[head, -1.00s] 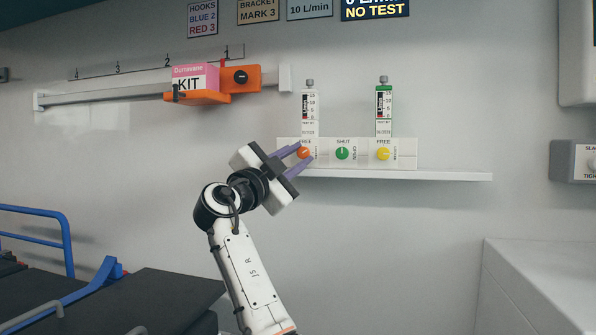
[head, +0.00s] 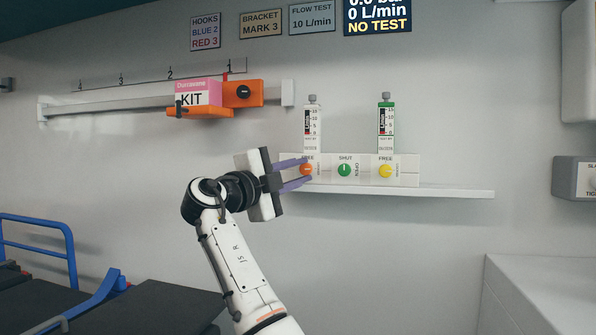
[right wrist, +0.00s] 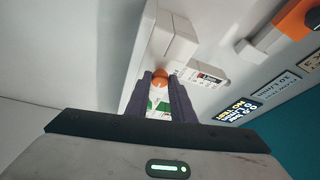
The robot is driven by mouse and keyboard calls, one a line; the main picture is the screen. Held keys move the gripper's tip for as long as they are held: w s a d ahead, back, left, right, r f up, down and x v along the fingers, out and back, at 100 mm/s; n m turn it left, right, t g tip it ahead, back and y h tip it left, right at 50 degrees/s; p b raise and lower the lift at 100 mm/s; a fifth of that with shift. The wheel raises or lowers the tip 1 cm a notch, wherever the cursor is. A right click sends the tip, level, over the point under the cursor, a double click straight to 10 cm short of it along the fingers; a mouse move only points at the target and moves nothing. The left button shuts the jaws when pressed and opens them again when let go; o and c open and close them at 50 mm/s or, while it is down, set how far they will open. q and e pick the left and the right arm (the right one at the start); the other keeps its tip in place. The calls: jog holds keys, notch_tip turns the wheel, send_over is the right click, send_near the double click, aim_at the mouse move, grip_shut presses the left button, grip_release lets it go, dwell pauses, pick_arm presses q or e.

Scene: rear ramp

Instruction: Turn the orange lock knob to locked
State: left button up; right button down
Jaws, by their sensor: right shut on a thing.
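The orange lock knob (head: 306,170) sits on the white panel (head: 405,179) on the wall, under a small label that reads FREE. My right gripper (head: 307,171) reaches it from the left, with its purple fingers above and below the knob. In the right wrist view the orange knob (right wrist: 160,77) shows between the tips of the two fingers (right wrist: 160,88), which are shut on it. The exact angle of the knob's mark is too small to tell. My left gripper is not in view.
A green knob (head: 344,170) labelled SHUT and a yellow knob (head: 386,171) labelled FREE are on the same panel. Two flow meters (head: 312,125) (head: 386,124) stand above. A rail with an orange bracket (head: 243,94) and pink kit (head: 198,93) is upper left. A blue-railed bed (head: 70,262) is lower left.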

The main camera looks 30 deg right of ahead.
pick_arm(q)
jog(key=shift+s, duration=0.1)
pick_arm(e)
jog(key=c, duration=1.5)
grip_release()
jog(key=shift+c, duration=0.2)
pick_arm(q)
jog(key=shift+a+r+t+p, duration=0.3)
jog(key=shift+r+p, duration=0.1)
jog(key=shift+p, duration=0.15)
pick_arm(e)
jog(key=v, duration=1)
jog(key=shift+a, duration=0.15)
